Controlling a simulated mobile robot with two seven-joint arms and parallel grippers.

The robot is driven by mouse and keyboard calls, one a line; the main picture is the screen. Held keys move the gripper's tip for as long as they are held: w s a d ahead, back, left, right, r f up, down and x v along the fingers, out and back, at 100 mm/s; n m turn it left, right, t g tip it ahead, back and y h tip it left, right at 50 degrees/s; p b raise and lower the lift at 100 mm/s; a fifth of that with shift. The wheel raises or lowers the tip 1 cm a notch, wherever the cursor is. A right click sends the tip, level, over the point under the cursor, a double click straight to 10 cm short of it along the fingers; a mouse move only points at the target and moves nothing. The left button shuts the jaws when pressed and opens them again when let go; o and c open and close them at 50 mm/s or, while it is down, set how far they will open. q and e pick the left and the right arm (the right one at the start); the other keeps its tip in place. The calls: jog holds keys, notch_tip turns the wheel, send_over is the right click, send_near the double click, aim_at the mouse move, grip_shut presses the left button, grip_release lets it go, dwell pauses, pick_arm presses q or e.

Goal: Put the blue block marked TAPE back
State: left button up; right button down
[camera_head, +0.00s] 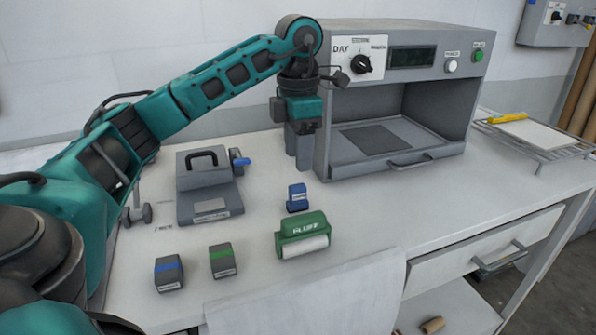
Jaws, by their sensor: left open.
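A small blue block (297,199) with a pale label stands on the white table, behind the green roller holder and in front of the press's left side. Its lettering is too small to read. My left gripper (303,162) points down behind the blue block, close to the press's left wall. It is open and apart from the block, with nothing seen between its fingers. My right gripper is not in view.
A green roller holder (303,232), a grey block with a blue stripe (169,279) and one with a green stripe (223,265) stand in front. A grey handled device (210,205) is left. The grey press (399,170) stands behind; a wire rack (540,154) is right.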

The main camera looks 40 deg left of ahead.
pick_arm(q)
notch_tip(320, 180, up, 2)
jog(key=shift+r+p, duration=0.2)
jog(key=shift+p, duration=0.15)
dwell(0.4)
